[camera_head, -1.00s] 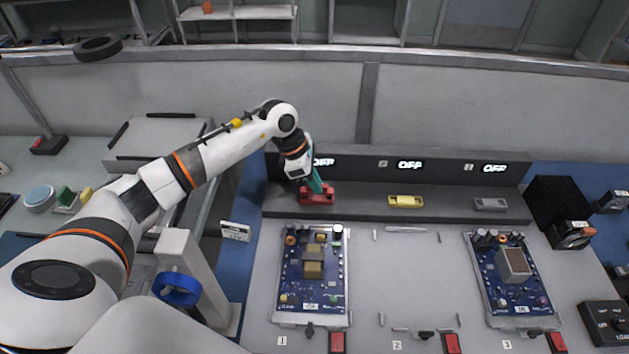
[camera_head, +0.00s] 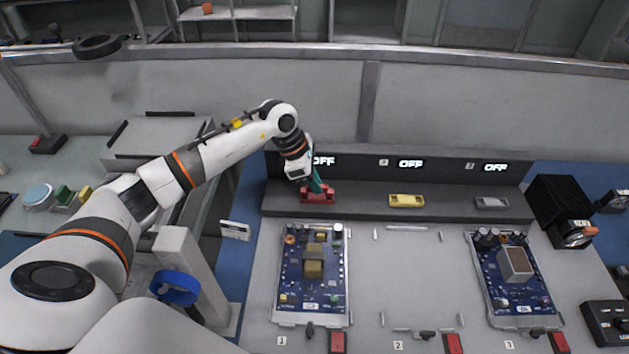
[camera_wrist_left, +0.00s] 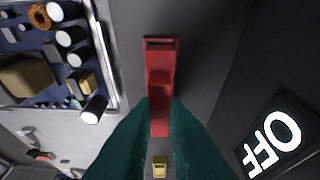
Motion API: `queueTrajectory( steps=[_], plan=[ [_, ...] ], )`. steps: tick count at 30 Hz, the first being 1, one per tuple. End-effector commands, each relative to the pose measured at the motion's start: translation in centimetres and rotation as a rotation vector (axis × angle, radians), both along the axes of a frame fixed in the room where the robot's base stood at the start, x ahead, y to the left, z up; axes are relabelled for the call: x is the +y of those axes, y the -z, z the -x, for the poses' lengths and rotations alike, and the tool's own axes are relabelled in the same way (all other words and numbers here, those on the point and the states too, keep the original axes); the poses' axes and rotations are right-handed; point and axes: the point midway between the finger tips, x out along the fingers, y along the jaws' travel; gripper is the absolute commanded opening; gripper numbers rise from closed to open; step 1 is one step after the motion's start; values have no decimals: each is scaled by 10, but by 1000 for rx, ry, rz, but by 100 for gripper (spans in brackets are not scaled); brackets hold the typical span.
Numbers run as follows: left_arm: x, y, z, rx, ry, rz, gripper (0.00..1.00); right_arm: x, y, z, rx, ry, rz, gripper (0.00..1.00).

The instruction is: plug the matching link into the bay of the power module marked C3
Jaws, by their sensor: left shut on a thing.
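My left gripper (camera_head: 316,184), with teal fingers, is shut on a red link (camera_head: 318,197) at the left end of the dark grey ledge. In the left wrist view the red link (camera_wrist_left: 159,85) stands out between the two teal fingers (camera_wrist_left: 158,140). A yellow link (camera_head: 406,201) and a grey link (camera_head: 491,203) lie further right on the ledge. Two blue power modules sit on the bench, one at position 1 (camera_head: 290,268) and one at position 3 (camera_head: 489,272). Their small white labels are too small to read, so I cannot tell which is C3. My right gripper is not visible.
Several OFF displays (camera_head: 411,164) line the upright panel behind the ledge. Position 2 (camera_head: 410,270) holds no module. Red switches (camera_head: 338,342) line the front. A black finned box (camera_head: 556,205) stands at the right, and a white card (camera_head: 236,231) at the left.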

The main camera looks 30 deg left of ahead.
Motion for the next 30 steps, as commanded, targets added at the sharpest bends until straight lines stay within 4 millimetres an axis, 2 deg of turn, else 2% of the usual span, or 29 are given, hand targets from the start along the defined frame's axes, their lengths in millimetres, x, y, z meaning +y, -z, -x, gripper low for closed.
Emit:
queueTrajectory(
  steps=[30],
  plan=[
    [0,9,0,2,-1,0,0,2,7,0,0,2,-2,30]
  ],
)
